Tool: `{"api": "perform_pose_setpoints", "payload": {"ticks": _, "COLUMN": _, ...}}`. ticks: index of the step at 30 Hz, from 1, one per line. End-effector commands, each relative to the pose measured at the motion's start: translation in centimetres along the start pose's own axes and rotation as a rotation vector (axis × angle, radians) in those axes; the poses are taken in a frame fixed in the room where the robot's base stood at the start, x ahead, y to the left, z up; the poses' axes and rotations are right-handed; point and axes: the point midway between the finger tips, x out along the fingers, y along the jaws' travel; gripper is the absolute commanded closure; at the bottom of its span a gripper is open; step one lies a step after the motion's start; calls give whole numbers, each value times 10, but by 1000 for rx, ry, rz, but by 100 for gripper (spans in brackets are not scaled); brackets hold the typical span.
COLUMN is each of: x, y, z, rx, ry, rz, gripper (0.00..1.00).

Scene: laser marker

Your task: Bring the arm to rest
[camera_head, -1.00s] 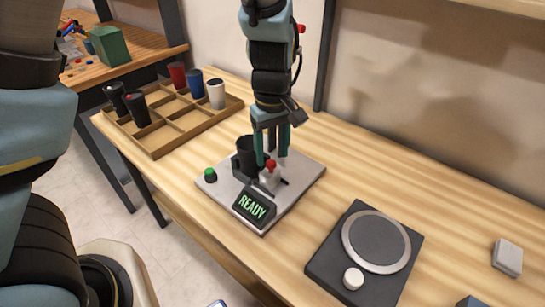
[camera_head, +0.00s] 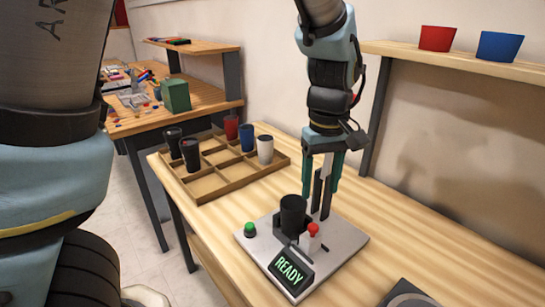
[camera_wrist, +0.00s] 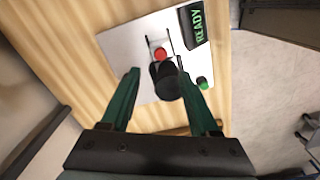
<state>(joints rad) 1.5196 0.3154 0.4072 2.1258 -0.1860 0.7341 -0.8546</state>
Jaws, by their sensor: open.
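My gripper (camera_head: 321,194) is open and empty, pointing down over the laser marker's grey plate (camera_head: 343,241). In the wrist view its two green fingers (camera_wrist: 158,72) are spread apart. A black cup (camera_head: 293,214) sits upright in the dark holder on the plate, below and in front of the fingers. A red-topped lever (camera_head: 313,232) stands beside the cup. The display (camera_head: 290,270) reads READY in green. A green button (camera_head: 250,229) is at the plate's left corner. The wrist view shows the cup (camera_wrist: 168,82) near the right finger; whether they touch cannot be told.
A wooden divided tray (camera_head: 225,181) with several cups stands behind left on the table. A dark device (camera_head: 405,293) is at the front. The table's right side is clear.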

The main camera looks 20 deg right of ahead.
Motion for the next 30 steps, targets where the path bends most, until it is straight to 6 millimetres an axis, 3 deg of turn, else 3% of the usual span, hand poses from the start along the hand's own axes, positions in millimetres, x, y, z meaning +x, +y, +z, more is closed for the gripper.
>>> {"api": "perform_pose_setpoints", "payload": {"ticks": 6, "x": 0, "y": -7, "z": -7, "rx": -5, "ry": 0, "rz": 2, "gripper": 38}}
{"api": "perform_pose_setpoints", "payload": {"ticks": 11, "x": 1, "y": -44, "z": -38, "rx": -23, "ry": 1, "rz": 14, "gripper": 38}}
{"api": "perform_pose_setpoints", "payload": {"ticks": 15, "x": 3, "y": -96, "z": -70, "rx": -35, "ry": 10, "rz": 28, "gripper": 38}}
{"api": "perform_pose_setpoints", "payload": {"ticks": 21, "x": 5, "y": -172, "z": -98, "rx": -42, "ry": 35, "rz": 43, "gripper": 38}}
{"api": "perform_pose_setpoints", "payload": {"ticks": 30, "x": 7, "y": -284, "z": -107, "rx": -48, "ry": 91, "rz": 38, "gripper": 38}}
